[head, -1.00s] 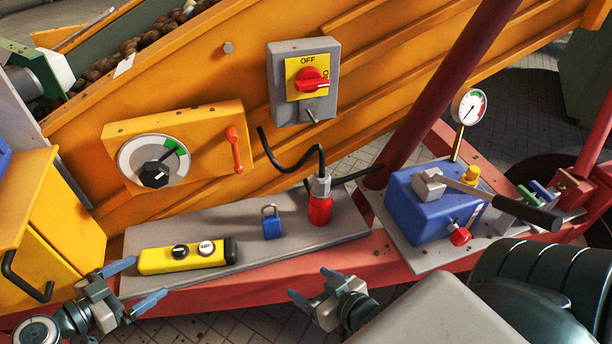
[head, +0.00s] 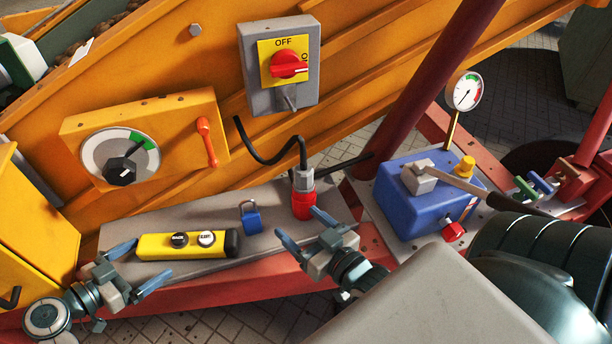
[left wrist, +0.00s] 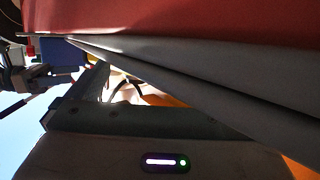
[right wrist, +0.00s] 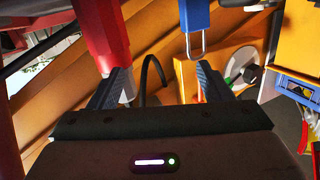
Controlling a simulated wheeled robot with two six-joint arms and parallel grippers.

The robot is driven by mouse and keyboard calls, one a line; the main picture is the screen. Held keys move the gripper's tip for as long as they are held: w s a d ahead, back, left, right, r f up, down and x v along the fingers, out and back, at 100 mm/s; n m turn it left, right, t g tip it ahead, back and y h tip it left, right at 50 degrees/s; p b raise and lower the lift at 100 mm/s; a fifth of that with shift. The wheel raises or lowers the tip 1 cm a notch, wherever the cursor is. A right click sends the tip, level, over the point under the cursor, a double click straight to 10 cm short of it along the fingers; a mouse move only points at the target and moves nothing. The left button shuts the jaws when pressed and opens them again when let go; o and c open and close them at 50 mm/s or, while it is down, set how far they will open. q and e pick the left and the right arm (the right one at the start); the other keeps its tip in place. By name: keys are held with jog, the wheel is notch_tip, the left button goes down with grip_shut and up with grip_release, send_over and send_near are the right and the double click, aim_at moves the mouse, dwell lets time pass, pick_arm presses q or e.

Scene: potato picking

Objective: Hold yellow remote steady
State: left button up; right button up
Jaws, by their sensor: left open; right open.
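The yellow remote (head: 183,246), with a black end and two round buttons, lies on the grey shelf in the head view. My left gripper (head: 146,263) is open and empty at the remote's left end, in front of the shelf edge. I cannot tell whether it touches the remote. My right gripper (head: 297,231) is open, in front of the blue padlock and the red plug. In the right wrist view its open fingers (right wrist: 160,84) have the red plug (right wrist: 103,40) and the blue padlock (right wrist: 196,18) beyond them. The left wrist view does not clearly show the remote.
The grey shelf (head: 120,238) also carries the blue padlock (head: 251,216) and the red plug (head: 303,200) with its black cable. A blue pump box (head: 410,205) with a lever and gauge stands to the right. An orange panel with a dial (head: 120,158) and a switch box (head: 279,65) rise behind.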

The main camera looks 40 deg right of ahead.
pick_arm(q)
jog(key=shift+w+d+f, duration=0.1)
jog(key=shift+w+d, duration=0.05)
jog(key=shift+d, duration=0.25)
pick_arm(e)
jog(key=shift+w+d+r+t, duration=0.1)
jog(key=shift+d+r+t, duration=0.15)
jog(key=shift+r, duration=0.25)
jog(key=shift+w+d+r+t, duration=0.1)
jog(key=shift+r+t, duration=0.25)
jog(key=shift+r, duration=0.15)
pick_arm(q)
grip_shut()
jog(key=c, duration=0.6)
grip_release()
jog(key=c, duration=0.5)
